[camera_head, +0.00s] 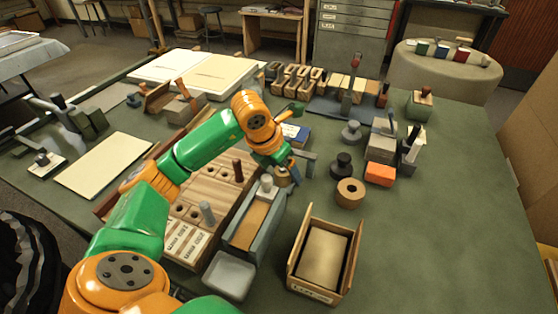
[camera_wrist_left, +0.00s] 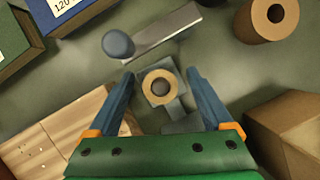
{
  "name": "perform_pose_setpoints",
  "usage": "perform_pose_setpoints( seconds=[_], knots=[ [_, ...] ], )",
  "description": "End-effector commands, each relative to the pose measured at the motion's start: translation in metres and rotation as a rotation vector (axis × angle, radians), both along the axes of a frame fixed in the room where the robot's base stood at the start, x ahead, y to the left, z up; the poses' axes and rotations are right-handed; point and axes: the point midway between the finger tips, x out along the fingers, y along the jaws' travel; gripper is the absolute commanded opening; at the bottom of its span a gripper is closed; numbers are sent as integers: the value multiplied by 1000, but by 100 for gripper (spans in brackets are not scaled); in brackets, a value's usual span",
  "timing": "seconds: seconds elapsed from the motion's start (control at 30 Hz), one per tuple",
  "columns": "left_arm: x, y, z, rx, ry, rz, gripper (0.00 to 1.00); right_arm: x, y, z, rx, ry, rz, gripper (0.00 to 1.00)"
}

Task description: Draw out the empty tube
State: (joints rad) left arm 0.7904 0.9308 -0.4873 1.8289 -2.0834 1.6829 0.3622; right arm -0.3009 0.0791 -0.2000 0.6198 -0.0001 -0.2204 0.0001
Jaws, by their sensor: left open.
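My left gripper (camera_head: 284,172) is open above the table, right of the wooden rack. In the left wrist view its fingers (camera_wrist_left: 161,95) stand apart on either side of a tan ring-shaped piece (camera_wrist_left: 149,82) with a grey centre, seated on a grey block; I see no contact. A wooden rack (camera_head: 222,178) with round holes is partly hidden by my left arm. A dark red upright piece (camera_head: 237,170) and a grey one (camera_head: 207,212) stand in or beside it. I cannot tell which piece is the empty tube. My right gripper is not in view.
A wooden box (camera_head: 347,235) stands in front at the right. A tan roll (camera_head: 350,192), a black knobbed weight (camera_head: 342,166) and an orange block (camera_head: 380,174) stand beyond it. The table's right side is clear.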

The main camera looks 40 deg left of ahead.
Motion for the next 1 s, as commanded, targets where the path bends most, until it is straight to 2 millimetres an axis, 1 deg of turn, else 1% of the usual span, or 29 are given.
perform_pose_setpoints(
  seconds=[0.1, 0.3, 0.37, 0.4, 0.47, 0.5, 0.57, 0.6, 0.63, 0.67, 0.7, 0.77, 0.8, 0.83, 1.0],
  knots=[
    [2, 0, -6, 1, 0, 0, 84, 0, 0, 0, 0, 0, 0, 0],
    [3, 0, -6, 1, -1, -1, 84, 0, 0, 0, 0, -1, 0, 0],
    [3, 0, -6, 1, -1, -1, 68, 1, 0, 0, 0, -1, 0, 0],
    [2, 0, -6, 1, -1, -1, 57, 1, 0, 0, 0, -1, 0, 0],
    [2, 0, -6, 1, -1, 0, 41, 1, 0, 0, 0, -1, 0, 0],
    [2, 0, -6, 1, -1, 0, 30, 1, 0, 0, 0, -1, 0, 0],
    [2, 0, -6, 1, -1, 0, 14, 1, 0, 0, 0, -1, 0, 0],
    [2, 0, -6, 1, -1, 0, 3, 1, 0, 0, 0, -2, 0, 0],
    [2, 0, -6, 1, -1, 0, 0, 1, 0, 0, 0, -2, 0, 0],
    [2, 0, -6, 1, -1, 0, 40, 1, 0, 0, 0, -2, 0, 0],
    [2, 0, -6, 1, -1, 0, 29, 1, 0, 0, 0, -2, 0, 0],
    [2, 0, -6, 1, -1, 0, 13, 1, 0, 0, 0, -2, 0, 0],
    [2, 0, -6, 1, -1, 0, 2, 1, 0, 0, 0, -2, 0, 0],
    [2, 0, -6, 1, -1, 0, 0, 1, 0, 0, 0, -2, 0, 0],
    [2, 0, -6, 1, -1, 0, 0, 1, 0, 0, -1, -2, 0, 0]
  ],
)
